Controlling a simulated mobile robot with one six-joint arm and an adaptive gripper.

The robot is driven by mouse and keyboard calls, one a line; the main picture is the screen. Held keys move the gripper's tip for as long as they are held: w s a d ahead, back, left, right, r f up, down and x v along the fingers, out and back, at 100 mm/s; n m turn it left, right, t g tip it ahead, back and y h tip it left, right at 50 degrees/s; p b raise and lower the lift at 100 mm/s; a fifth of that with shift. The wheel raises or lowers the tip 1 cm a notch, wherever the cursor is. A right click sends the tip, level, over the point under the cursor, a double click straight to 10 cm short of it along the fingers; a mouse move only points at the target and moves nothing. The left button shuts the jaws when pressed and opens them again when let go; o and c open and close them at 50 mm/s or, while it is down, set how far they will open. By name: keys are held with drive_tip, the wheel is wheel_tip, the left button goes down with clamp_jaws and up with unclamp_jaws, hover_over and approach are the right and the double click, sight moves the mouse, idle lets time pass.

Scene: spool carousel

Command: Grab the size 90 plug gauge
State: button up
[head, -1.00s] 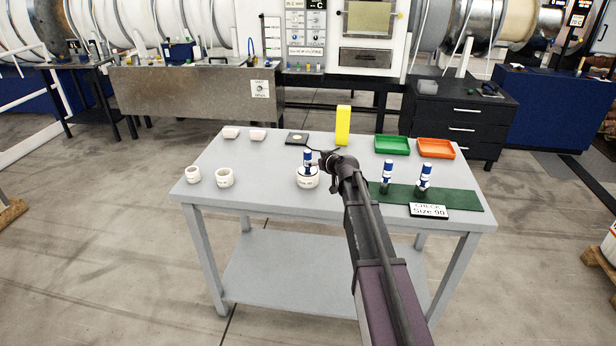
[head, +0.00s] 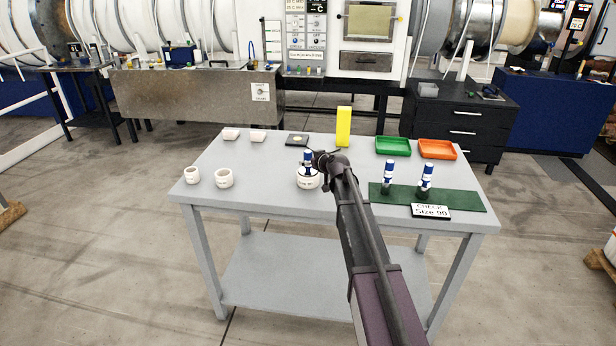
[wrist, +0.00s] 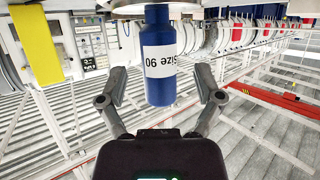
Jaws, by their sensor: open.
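The size 90 plug gauge (wrist: 158,50) is a blue cylinder with a white label reading "Size 90", upside down in the wrist view. In the head view its blue and white handle (head: 308,157) stands upright in a thick white ring (head: 308,181) on the table. My gripper (wrist: 161,84) is open, with one finger on each side of the blue handle and visible gaps between. In the head view my gripper (head: 322,160) is just right of the handle, and its fingers are hard to make out. The gauge's lower end is hidden in the ring.
Two other blue and white gauges (head: 388,175) stand on a green mat (head: 460,197) behind a "CHECK Size 90" sign (head: 430,211). A yellow block (head: 344,127), green tray (head: 393,154) and orange tray (head: 437,157) stand at the back.

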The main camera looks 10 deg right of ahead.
drive_tip(key=shift+x, duration=0.9)
clamp_jaws()
